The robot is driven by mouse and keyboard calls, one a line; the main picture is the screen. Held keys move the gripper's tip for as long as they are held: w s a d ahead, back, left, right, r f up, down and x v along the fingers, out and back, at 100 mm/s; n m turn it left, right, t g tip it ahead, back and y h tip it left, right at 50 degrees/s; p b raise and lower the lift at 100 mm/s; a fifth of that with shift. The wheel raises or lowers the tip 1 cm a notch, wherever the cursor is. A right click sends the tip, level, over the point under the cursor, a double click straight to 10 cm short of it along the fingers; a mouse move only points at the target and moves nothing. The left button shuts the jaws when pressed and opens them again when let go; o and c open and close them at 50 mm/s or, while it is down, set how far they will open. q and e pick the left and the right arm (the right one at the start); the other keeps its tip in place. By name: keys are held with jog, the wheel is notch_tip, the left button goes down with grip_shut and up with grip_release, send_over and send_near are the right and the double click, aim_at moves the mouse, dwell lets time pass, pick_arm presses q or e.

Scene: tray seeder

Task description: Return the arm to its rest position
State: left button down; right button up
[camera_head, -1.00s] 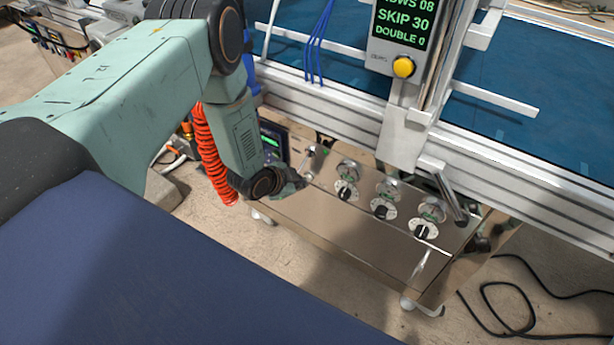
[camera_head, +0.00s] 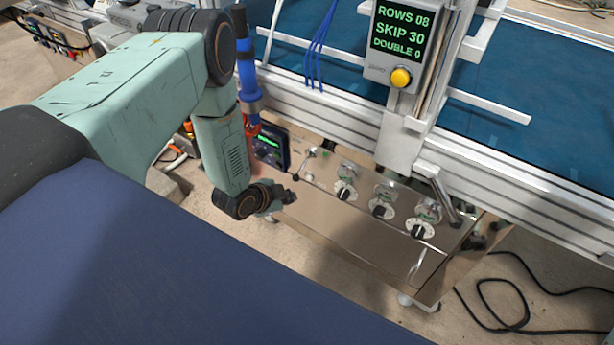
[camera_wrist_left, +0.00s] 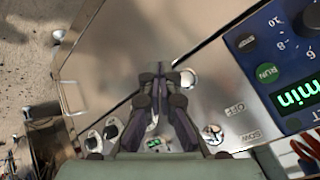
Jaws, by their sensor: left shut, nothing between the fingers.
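My left arm comes in from the left in the head view and bends down at the elbow. Its left gripper (camera_head: 287,197) is above the left part of the steel control panel (camera_head: 340,222), apart from the knobs. In the left wrist view the gripper's fingers (camera_wrist_left: 160,75) are shut together with nothing between them. The panel's steel surface (camera_wrist_left: 150,35) shows behind them. My right gripper is not in either view.
Black dial knobs (camera_head: 345,190) and a lever (camera_head: 300,165) stand on the panel. A blue controller (camera_head: 268,148) is beside the forearm. A black cable (camera_head: 505,325) lies on the floor at right.

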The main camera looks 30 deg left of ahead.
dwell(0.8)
pick_arm(q)
jog(key=s+d+f+n+g, duration=0.1)
jog(key=s+d+n+g, duration=0.25)
jog(key=s, duration=0.45)
jog(key=s+d+n+g, duration=0.2)
jog(key=s+n, duration=0.3)
jog(key=s, duration=0.4)
jog(key=s+d+r+g+p, duration=0.1)
jog(key=s+r, duration=0.3)
jog(key=s, duration=0.2)
jog(key=s+d+r+n+g+y+p, duration=0.1)
jog(key=s+d+r+g, duration=0.1)
jog(key=s+r, duration=0.2)
jog(key=s, duration=0.3)
jog(key=shift+r+y, duration=0.15)
jog(key=shift+y, duration=0.15)
jog(key=shift+s, duration=0.1)
dwell(1.5)
